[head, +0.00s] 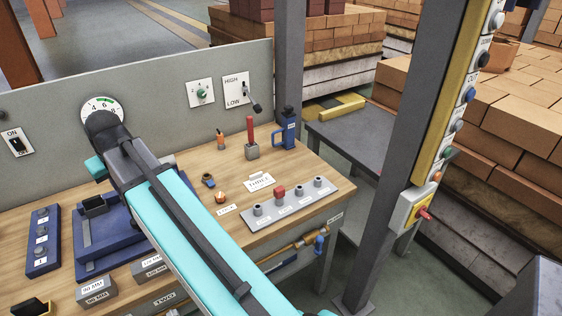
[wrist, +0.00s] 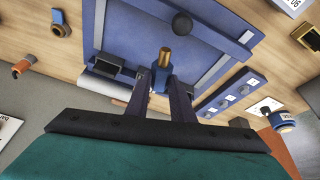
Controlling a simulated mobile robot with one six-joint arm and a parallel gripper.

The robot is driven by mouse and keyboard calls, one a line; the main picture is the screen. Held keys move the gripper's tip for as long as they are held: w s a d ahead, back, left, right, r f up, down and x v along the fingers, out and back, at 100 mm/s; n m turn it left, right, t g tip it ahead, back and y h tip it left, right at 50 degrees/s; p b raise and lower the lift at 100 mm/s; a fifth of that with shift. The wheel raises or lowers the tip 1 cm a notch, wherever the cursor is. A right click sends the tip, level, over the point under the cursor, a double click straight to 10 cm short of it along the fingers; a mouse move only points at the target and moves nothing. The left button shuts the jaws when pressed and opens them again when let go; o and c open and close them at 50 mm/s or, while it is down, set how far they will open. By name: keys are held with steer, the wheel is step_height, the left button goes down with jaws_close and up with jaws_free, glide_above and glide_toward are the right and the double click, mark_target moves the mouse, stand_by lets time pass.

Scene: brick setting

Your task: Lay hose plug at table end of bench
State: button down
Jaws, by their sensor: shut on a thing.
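My gripper (wrist: 161,82) is shut on a small blue plug with a brass tip, the hose plug (wrist: 164,62), in the wrist view. The brass end points away from the palm, and a blue tray (wrist: 205,42) lies behind it. I cannot tell the gap between them. In the head view my arm hides the gripper and the plug. The wooden bench (head: 190,222) runs from lower left to the right, its right end beside a grey side table (head: 352,133).
A grey strip with several pegs and a red cap (head: 280,191) lies along the front right edge. A blue ring fitting (head: 208,181), a copper cap (head: 221,198), a red-handled tool (head: 251,139) and a blue tool (head: 288,130) stand nearby. A grey post (head: 380,200) rises beyond the bench end.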

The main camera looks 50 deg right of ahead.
steer(key=s+d+f+m, duration=0.1)
steer(key=s+d+f, duration=0.15)
steer(key=d, duration=1.25)
steer(key=s+d+f, duration=0.2)
steer(key=s+d, duration=0.5)
steer(key=d, duration=0.4)
steer(key=s+d+f+m, duration=0.1)
steer(key=s+d+f, duration=0.2)
steer(key=s+d, duration=0.4)
steer(key=s+d+f+m+b, duration=0.1)
steer(key=s+d+f, duration=0.2)
steer(key=s+d, duration=0.4)
steer(key=shift+d+f+h, duration=0.1)
steer(key=shift+d+h, duration=0.1)
steer(key=shift+d, duration=1.8)
steer(key=shift+d+f+h, duration=0.1)
steer(key=shift+d+h, duration=0.1)
steer(key=shift+d, duration=1.75)
steer(key=w+d+p, duration=0.1)
steer(key=d, duration=0.4)
steer(key=w+d+f+p, duration=0.1)
steer(key=d+p, duration=0.1)
steer(key=d, duration=0.3)
steer(key=w+d+p, duration=0.2)
steer(key=d, duration=0.3)
steer(key=shift+f, duration=0.15)
steer(key=shift+d+f, duration=0.1)
steer(key=shift+d, duration=0.15)
